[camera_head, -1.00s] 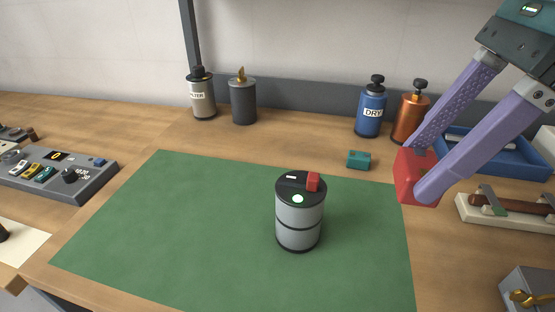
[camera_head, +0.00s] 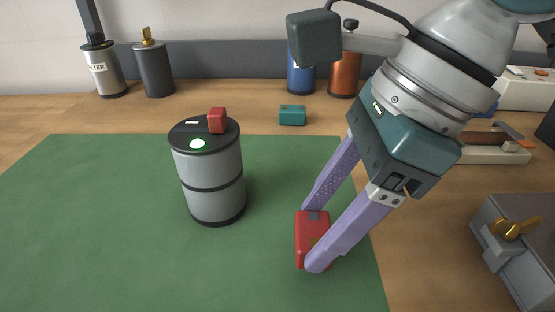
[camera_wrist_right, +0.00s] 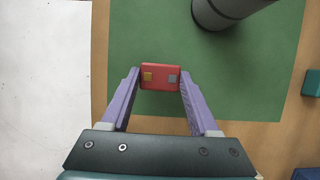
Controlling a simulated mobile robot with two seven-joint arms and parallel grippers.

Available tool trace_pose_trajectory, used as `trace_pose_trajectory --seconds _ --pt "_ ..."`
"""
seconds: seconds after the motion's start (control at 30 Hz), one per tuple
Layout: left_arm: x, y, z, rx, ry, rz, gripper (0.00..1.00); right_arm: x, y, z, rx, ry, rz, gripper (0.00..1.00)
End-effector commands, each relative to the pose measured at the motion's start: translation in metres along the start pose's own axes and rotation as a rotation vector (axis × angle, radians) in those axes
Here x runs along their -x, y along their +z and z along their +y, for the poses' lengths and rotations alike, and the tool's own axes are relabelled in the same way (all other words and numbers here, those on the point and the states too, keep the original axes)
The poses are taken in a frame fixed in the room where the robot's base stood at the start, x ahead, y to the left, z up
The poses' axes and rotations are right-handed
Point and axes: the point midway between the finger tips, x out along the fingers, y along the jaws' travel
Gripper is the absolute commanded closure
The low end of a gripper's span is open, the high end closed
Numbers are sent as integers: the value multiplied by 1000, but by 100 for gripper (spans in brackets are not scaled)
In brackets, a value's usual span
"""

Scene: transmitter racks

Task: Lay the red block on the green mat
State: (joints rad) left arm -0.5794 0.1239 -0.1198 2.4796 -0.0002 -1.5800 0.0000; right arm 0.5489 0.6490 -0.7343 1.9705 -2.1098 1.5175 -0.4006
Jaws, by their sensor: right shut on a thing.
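The red block (camera_head: 312,238) is between the fingers of my right gripper (camera_head: 314,240), which is shut on it. It is over the right part of the green mat (camera_head: 100,230), near the mat's right edge. Whether it touches the mat I cannot tell. In the right wrist view the red block (camera_wrist_right: 160,76) sits between the purple fingertips (camera_wrist_right: 160,80), with a gold and a grey square on its face, and the green mat (camera_wrist_right: 150,35) lies behind it. My left gripper is out of view.
A grey canister (camera_head: 210,175) with a red-topped black lid stands on the mat, left of the block. A small teal block (camera_head: 292,115) lies behind the mat. A grey box with a gold key (camera_head: 515,228) is at the right. The mat's left part is clear.

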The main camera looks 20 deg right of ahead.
Motion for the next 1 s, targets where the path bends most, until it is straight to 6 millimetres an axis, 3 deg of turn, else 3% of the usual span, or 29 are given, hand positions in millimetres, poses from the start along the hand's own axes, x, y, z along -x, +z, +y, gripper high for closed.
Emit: trace_pose_trajectory --seconds 0.03,0.1,0.5,0.53,0.77,1.0 --pt "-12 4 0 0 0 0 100 -16 -4 4 2 4 -2 94" --pt "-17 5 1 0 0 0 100 -25 -5 7 3 3 -1 94" --pt "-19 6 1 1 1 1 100 -28 -6 8 3 1 0 94" --pt "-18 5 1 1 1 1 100 -26 -6 8 3 1 0 35" --pt "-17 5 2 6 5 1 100 -26 -5 8 3 1 0 9" --pt "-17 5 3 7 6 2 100 -25 -5 8 3 1 0 9"
